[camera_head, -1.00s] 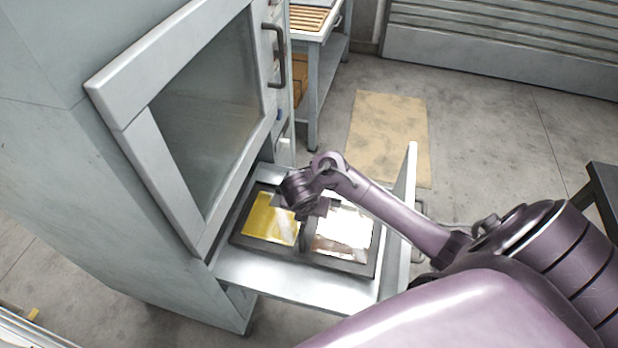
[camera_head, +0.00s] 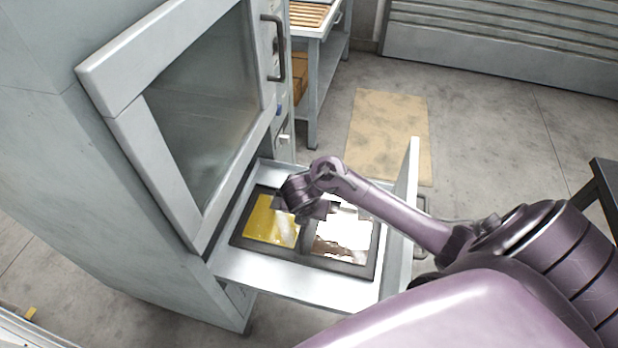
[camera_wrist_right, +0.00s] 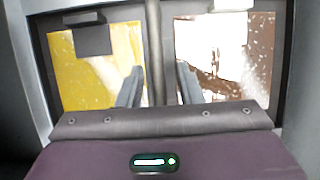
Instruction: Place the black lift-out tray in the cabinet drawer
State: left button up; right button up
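The black lift-out tray (camera_head: 342,266) lies flat inside the open cabinet drawer (camera_head: 300,288). It has two compartments, one with a yellow bottom (camera_head: 268,222) and one with a bright, glossy brown-and-white bottom (camera_head: 340,236). In the right wrist view, the tray's middle divider (camera_wrist_right: 154,50) runs between the fingers. My right gripper (camera_head: 308,214) is over the middle of the tray. Its two fingers (camera_wrist_right: 160,86) are spread apart, with visible gaps on both sides of the divider. The fingertips' height above the tray is hard to judge. My left gripper is out of view.
The grey cabinet (camera_head: 130,190) with a glass-windowed door (camera_head: 205,110) stands above and left of the drawer. The drawer's front panel (camera_head: 402,225) rises to the right of the tray. A bench (camera_head: 322,32) stands behind, and a tan mat (camera_head: 388,135) lies on open floor.

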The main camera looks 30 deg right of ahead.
jog(key=shift+a+r+p, duration=0.1)
jog(key=shift+r+p, duration=0.25)
jog(key=shift+r, duration=0.15)
jog(key=p+v, duration=0.7)
jog(key=v, duration=0.3)
jog(key=shift+s+a+r, duration=0.1)
jog(key=shift+r, duration=0.2)
jog(key=shift+s+a+r+p, duration=0.1)
jog(key=shift+r+p, duration=0.2)
jog(key=shift+p, duration=0.15)
